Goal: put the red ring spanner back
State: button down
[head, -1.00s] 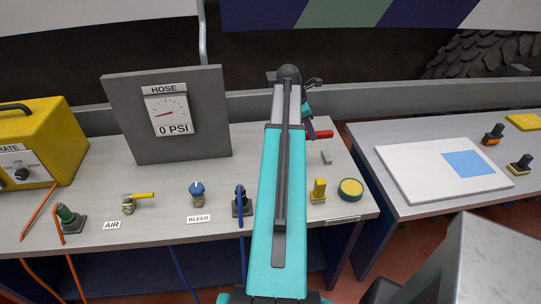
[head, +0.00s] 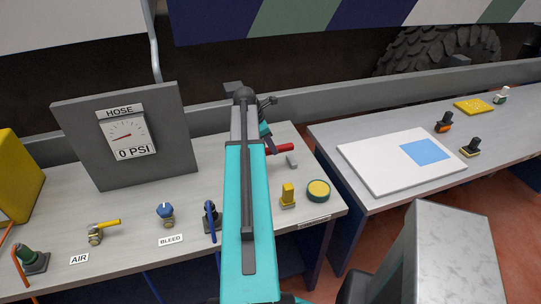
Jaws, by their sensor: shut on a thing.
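The red ring spanner (head: 281,149) shows only as a short red bar just right of my arm, above the back right part of the bench. My gripper (head: 267,143) is mostly hidden behind my teal arm. It is shut on the spanner, with the red end sticking out to the right. The spanner's other end and the jaw tips are hidden. I cannot tell how high it is above the bench.
A small grey block (head: 292,161), a yellow switch (head: 288,195) and a round green-and-yellow button (head: 318,190) are on the bench (head: 110,213) near the spanner. The hose gauge panel (head: 125,140) stands left. A second table (head: 335,135) with a white board (head: 375,165) is right, across a gap.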

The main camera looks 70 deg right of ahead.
jog(key=shift+f, duration=0.45)
jog(key=shift+f, duration=0.1)
jog(key=shift+f+p, duration=1.25)
jog(key=shift+f, duration=0.95)
jog(key=c, duration=1.5)
grip_release()
jog(key=shift+c, duration=0.2)
jog(key=shift+f+b, duration=0.25)
jog(key=shift+b, duration=0.1)
jog(key=shift+b+v, duration=1.55)
jog(key=shift+v, duration=1.1)
jog(key=shift+b+v, duration=0.95)
jog(key=shift+v, duration=3.4)
